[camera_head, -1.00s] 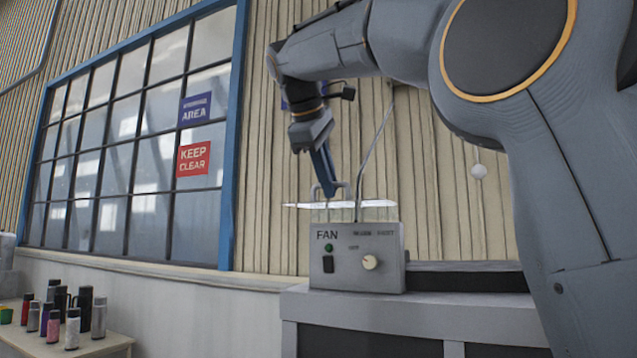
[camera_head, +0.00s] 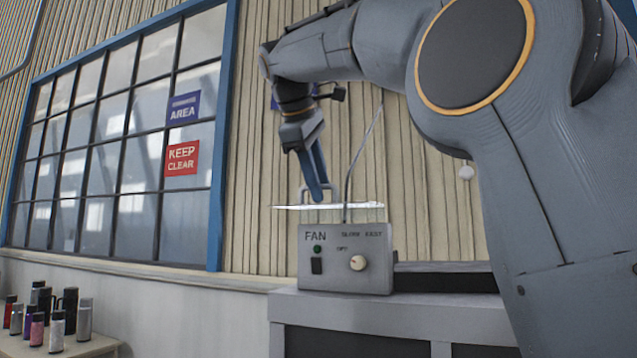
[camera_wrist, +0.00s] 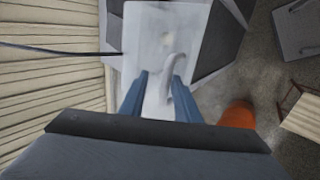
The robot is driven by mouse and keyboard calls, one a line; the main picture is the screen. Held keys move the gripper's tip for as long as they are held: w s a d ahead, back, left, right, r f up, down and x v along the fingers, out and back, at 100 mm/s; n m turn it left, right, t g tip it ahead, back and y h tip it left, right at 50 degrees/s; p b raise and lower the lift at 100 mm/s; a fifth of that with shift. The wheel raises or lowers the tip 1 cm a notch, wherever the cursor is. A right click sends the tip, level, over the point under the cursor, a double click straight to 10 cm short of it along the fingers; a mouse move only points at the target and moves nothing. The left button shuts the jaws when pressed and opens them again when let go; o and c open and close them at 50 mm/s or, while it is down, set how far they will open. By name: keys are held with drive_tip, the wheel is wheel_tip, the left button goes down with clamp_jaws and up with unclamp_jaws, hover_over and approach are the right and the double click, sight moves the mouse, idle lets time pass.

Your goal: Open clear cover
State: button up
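The fan control box (camera_head: 345,275) is grey, with a green light, a dark switch and a pale knob on its front. The clear cover (camera_head: 350,206) shows edge-on as a thin, pale plate above the box; in the wrist view it is a whitish, see-through sheet (camera_wrist: 150,60). A grey curved handle (camera_wrist: 181,97) stands on it. My gripper (camera_head: 318,199) points down at the cover by the handle. In the wrist view its blue fingers (camera_wrist: 159,80) are apart, with the handle close to the right finger. Whether they touch is unclear.
The box stands on a grey cabinet (camera_head: 390,312) against a corrugated wall. A thin dark hose or cable (camera_head: 362,150) rises behind the box. Several bottles (camera_head: 57,330) stand on a low table at left. An orange object (camera_wrist: 238,115) is below right in the wrist view.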

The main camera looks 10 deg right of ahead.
drive_tip(key=v, duration=0.7)
drive_tip(key=shift+s+a+r, duration=0.15)
drive_tip(key=shift+s+r, duration=0.05)
drive_tip(key=shift+r, duration=0.1)
